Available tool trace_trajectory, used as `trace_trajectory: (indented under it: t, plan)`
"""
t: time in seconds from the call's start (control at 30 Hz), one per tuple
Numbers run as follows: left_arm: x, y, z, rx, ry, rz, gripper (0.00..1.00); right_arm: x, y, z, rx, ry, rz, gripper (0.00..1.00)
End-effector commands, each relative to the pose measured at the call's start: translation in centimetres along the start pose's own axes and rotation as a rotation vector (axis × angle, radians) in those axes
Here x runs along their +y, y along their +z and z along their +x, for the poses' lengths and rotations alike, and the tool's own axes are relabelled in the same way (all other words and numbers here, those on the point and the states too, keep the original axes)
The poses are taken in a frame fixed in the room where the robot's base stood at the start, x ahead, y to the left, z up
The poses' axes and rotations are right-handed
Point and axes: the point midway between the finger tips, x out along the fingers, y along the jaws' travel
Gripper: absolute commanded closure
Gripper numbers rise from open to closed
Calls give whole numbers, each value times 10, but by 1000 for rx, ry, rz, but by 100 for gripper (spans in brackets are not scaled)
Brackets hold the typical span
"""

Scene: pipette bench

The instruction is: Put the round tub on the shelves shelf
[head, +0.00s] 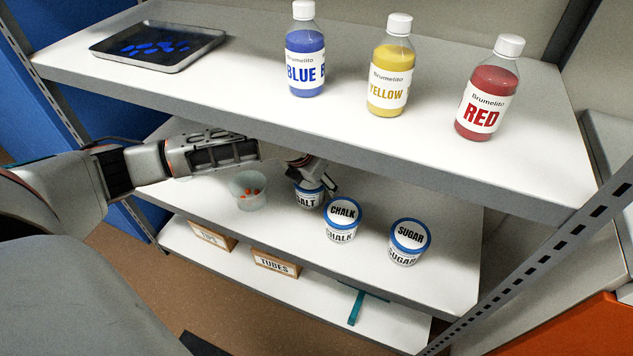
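Three round white tubs with blue-rimmed lids are on the middle shelf (450,273): SALT (306,199), CHALK (342,222) and SUGAR (409,242). All look upright. My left arm reaches in from the left under the top shelf. My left gripper (318,182) is at the SALT tub, with a dark finger beside its right side, close to the CHALK tub. The arm and the top shelf's edge hide part of the gripper, and I cannot tell whether it grips the tub. My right gripper is not in view.
A clear cup (247,199) with orange pieces stands left of the tubs. The top shelf (220,88) holds a tray (112,50) and BLUE (305,70), YELLOW (389,88) and RED (484,115) bottles. Boxes, one marked TUBES (275,264), and a teal item (356,306) are below.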

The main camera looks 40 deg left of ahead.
Motion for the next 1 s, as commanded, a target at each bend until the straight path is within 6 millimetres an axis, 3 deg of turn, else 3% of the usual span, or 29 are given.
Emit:
trace_trajectory:
  t: [0.17, 0.37, 0.57, 0.8, 1.0]
  plan:
    - [0, 1, -1, -1, 0, 0, 32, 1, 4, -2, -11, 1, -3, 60]
    - [0, 7, -19, -11, -1, 0, 32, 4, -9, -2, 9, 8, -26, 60]
    - [1, -29, -36, -11, 1, 2, 32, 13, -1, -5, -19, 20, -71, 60]
    - [0, -77, -52, -8, -1, 1, 32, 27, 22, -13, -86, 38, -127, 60]
    - [0, -102, -58, -4, -1, 0, 32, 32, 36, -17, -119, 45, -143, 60]
